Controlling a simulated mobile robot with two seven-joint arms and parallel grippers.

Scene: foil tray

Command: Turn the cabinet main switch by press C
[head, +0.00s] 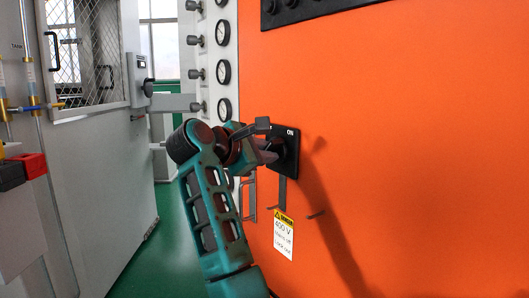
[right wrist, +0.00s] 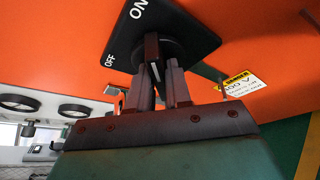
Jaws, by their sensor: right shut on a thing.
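The cabinet main switch is on the orange cabinet front (head: 400,120), with a square black plate (head: 290,160) marked ON in the head view. In the right wrist view the plate (right wrist: 195,35) shows both ON and OFF. The dark switch handle (right wrist: 152,48) stands out from the plate and has a white line. My right gripper (head: 266,151) is at the switch, and in the right wrist view its fingers (right wrist: 165,82) are shut on the handle. I cannot tell which mark the handle points to. My left gripper is not in view.
A yellow and white 400 V warning label (head: 284,234) is below the switch. A black strip (head: 305,8) is at the cabinet top. Round gauges (head: 223,72) line a white panel to the left. A grey cabinet (head: 95,170) stands further left, with green floor (head: 170,250) between.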

